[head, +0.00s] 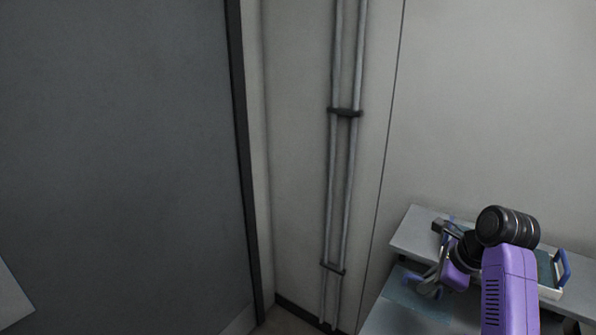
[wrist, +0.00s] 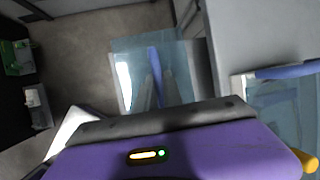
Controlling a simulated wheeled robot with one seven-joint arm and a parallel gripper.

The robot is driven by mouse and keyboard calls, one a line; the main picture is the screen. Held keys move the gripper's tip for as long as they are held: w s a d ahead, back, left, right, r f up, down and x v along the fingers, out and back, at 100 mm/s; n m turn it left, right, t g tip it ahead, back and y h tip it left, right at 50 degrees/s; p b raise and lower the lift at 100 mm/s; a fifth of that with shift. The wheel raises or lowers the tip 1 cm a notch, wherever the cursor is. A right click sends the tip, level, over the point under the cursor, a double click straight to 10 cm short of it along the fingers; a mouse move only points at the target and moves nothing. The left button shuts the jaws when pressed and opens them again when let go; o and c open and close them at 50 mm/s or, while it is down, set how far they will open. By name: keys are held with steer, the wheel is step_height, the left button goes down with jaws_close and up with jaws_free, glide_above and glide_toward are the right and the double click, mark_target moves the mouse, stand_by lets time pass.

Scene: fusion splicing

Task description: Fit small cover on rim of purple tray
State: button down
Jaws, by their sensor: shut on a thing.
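My gripper (wrist: 158,95) is shut on a blue-violet strip (wrist: 154,62), which looks like the handle of a translucent teal panel, likely the small cover (wrist: 130,50). The cover also shows in the head view (head: 408,292), low over the bench at my gripper (head: 432,280). A pale tray with blue-violet handles, likely the purple tray (head: 562,268), stands on the raised shelf to the right, partly hidden by my arm. Its handle and near corner show at the right of the wrist view (wrist: 285,71). The cover is apart from this tray.
The grey shelf (head: 408,238) runs along the wall above a lower grey bench surface (head: 385,320). Vertical pipes (head: 340,170) run up the wall to the left. In the wrist view, green and grey items (wrist: 18,58) sit in a dark unit at far left, with open floor between.

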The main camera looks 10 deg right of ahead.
mark_target(395, 299)
steer(key=shift+a+n+y, duration=0.1)
steer(key=shift+n+y, duration=0.2)
steer(key=shift+n, duration=0.5)
steer(key=a+f+n+g, duration=0.1)
steer(key=a+n, duration=0.1)
steer(key=a+f+n+g+y, duration=0.1)
steer(key=a+n, duration=0.1)
steer(key=n, duration=0.1)
steer(key=a+n+y, duration=0.1)
steer(key=a+n, duration=0.2)
steer(key=shift+w+f+g, duration=0.2)
steer(key=shift+f+g, duration=0.2)
steer(key=s+a+f+n+g+h+b, duration=0.1)
steer(key=s+a+f+n+g, duration=0.2)
steer(key=s+a+f+n, duration=0.3)
steer(key=s+a+f+n+g+b, duration=0.2)
steer(key=s+a+f+n, duration=0.5)
steer(key=f+n, duration=0.4)
steer(key=shift+s+a+f+g+h, duration=0.2)
steer(key=shift+a+f+g+h, duration=0.2)
steer(key=shift+a+f+g, duration=0.25)
steer(key=shift+d, duration=0.1)
